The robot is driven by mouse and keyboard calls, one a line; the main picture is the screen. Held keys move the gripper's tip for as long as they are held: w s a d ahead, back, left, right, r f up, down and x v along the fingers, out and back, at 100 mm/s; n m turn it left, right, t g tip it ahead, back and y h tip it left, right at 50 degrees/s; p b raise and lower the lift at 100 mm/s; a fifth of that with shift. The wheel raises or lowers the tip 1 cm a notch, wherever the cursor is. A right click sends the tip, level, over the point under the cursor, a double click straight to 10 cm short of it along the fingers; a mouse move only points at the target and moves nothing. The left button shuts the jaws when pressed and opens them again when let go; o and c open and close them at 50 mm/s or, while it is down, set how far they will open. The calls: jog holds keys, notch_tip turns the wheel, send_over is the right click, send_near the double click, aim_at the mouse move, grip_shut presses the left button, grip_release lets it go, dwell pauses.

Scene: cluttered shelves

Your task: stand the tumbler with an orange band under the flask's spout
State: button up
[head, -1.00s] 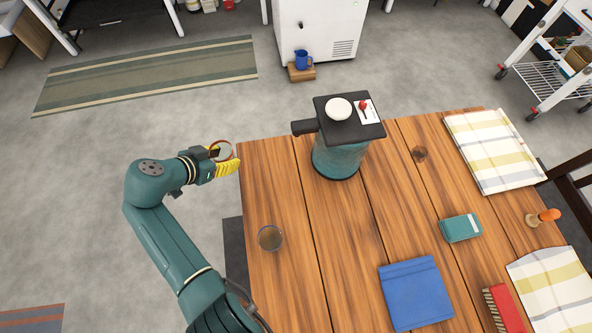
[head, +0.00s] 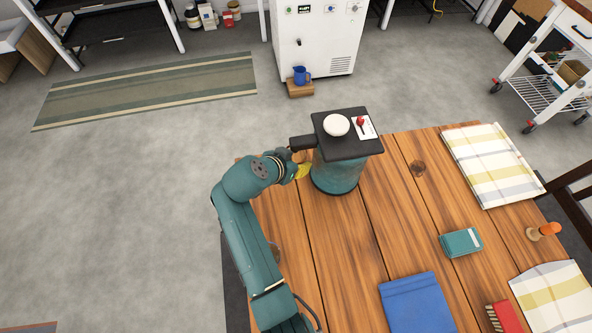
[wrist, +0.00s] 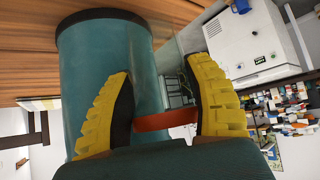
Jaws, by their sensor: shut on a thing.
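The flask (head: 338,172) is a teal cylinder with a black square top and a black spout (head: 303,142) pointing left, standing near the table's far left edge. Its body (wrist: 105,60) fills the left of the wrist view. My gripper (head: 302,168) is close to the flask's left side, around below the spout in the head view. In the wrist view my yellow fingers (wrist: 160,75) are shut on the clear tumbler, whose orange band (wrist: 165,121) shows between them. The tumbler is mostly hidden in the head view; whether it touches the table I cannot tell.
On the wooden table (head: 400,220), another clear glass (head: 275,248) is mostly hidden behind my arm. A blue cloth (head: 417,303), teal box (head: 461,242), red brush (head: 503,317) and checked cloth (head: 492,165) lie to the right. Floor left of the table is free.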

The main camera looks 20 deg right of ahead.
jog(key=shift+a+f, duration=0.15)
jog(key=shift+f, duration=0.4)
notch_tip(320, 180, down, 4)
jog(key=shift+f+b, duration=0.2)
jog(key=shift+b, duration=0.65)
jog(key=shift+d+f, duration=0.2)
jog(key=shift+f, duration=0.05)
jog(key=o, duration=1.2)
jog(key=shift+c, duration=0.2)
